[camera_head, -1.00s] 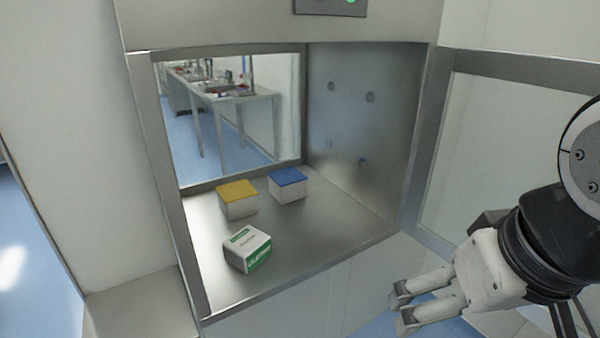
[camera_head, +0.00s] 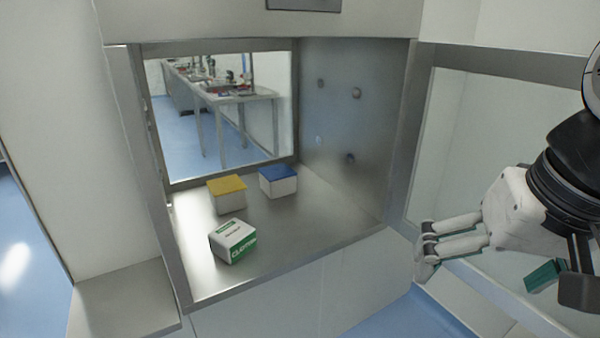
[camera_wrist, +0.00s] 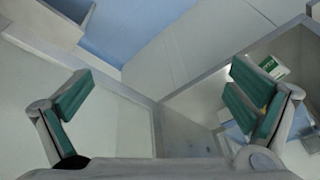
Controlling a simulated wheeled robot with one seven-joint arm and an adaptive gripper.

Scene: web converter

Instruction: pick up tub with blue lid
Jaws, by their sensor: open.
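The tub with blue lid (camera_head: 278,181) is a white tub standing upright on the metal floor of the pass-through chamber, at the back, right of the yellow-lidded tub. My gripper (camera_head: 428,250) is outside the chamber, in front of the open door at the right, well apart from the tub. In the wrist view my gripper (camera_wrist: 160,105) has its two green-padded fingers spread wide with nothing between them. The blue-lidded tub cannot be made out clearly in the wrist view.
A tub with yellow lid (camera_head: 227,196) stands left of the blue one. A white and green box (camera_head: 232,241) lies nearer the chamber's front; it shows in the wrist view (camera_wrist: 272,67). The chamber's right floor is clear. The glass door (camera_head: 470,140) stands open at right.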

